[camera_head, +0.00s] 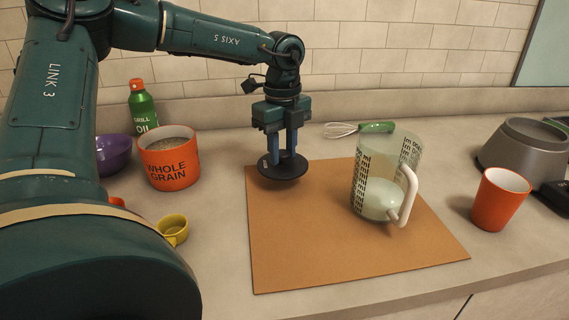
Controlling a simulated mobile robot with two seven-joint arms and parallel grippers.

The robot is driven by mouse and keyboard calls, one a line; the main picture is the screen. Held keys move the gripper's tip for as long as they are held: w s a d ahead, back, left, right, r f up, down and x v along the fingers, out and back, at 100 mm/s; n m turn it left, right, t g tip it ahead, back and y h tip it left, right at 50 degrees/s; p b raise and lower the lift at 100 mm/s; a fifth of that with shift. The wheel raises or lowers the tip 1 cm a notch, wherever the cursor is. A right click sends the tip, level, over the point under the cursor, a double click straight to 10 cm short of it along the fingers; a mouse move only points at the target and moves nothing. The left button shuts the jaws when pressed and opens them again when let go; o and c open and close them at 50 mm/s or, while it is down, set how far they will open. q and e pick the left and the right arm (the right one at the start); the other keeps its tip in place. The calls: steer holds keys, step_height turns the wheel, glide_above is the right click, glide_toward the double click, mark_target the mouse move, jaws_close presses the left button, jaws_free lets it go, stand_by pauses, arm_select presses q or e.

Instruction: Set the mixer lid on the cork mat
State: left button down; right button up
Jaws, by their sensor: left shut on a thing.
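The mixer lid appears to be the dark round disc (283,172) at the back left of the cork mat. My left gripper (281,150) points down from above and is shut on the lid's raised middle. The lid is level and at or just above the mat; I cannot tell whether it touches. The cork mat (320,245) is a flat tan square on the counter. A clear measuring jug (376,175) with a white handle stands on the mat's right part. My right gripper is not in view.
An orange WHOLE GRAIN tub (169,163), a green oil bottle (143,108), a purple bowl (113,154) and a yellow cup (174,228) stand left. A whisk (358,128) lies behind the mat. An orange cup (499,199) and a grey appliance (524,145) stand right. The mat's front is clear.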

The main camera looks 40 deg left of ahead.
mark_target(282, 152)
arm_select(q)
steer(key=shift+f+b, duration=0.35)
steer(key=shift+f, duration=1.5)
steer(key=c, duration=1.1)
jaws_free()
steer(key=shift+r, duration=0.1)
step_height(282, 152, up, 12)
steer(key=shift+r+p, duration=0.2)
steer(key=shift+p, duration=0.4)
